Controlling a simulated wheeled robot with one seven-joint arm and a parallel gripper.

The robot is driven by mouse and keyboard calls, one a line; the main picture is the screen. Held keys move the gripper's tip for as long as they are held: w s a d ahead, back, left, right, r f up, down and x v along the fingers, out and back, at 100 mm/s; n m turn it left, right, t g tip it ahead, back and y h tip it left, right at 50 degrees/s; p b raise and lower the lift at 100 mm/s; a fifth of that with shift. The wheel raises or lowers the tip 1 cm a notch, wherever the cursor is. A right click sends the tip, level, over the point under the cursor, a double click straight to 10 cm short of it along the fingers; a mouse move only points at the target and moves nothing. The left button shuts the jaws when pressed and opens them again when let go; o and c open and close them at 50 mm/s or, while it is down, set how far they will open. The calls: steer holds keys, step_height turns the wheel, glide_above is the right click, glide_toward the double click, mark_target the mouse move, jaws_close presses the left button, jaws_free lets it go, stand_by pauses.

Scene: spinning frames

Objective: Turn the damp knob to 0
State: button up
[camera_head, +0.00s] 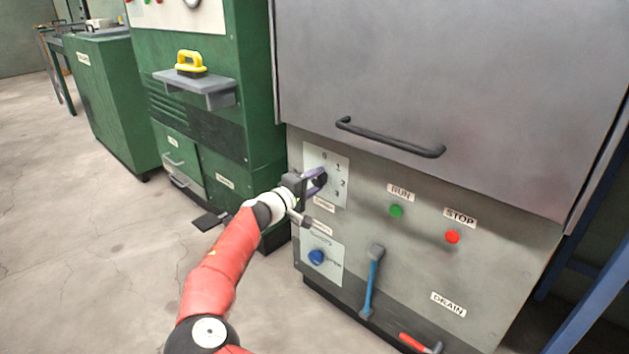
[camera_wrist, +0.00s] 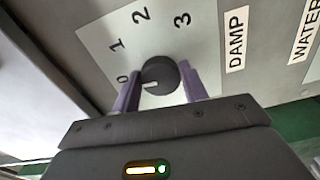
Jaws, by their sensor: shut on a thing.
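The damp knob (camera_wrist: 160,74) is a dark round knob on a pale plate (camera_wrist: 98,42) marked 0, 1, 2 and 3, with a DAMP label beside it. My gripper (camera_wrist: 159,88) is shut on the knob, with one purple finger on each side of it. The knob's short white mark lies on its lower left side in the wrist view and points roughly towards the 0. In the head view my gripper (camera_head: 316,181) reaches the dial plate (camera_head: 339,165) from the left and partly hides the knob.
Below the dial is a second plate with a blue knob (camera_head: 317,257). A blue-handled lever (camera_head: 371,281), a green RUN button (camera_head: 396,211), a red STOP button (camera_head: 452,237) and a red handle (camera_head: 412,342) are to the right. A door handle (camera_head: 390,138) juts out above.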

steer(key=shift+n, duration=0.6)
steer(key=o, duration=1)
steer(key=v, duration=0.7)
steer(key=shift+s+a, duration=0.3)
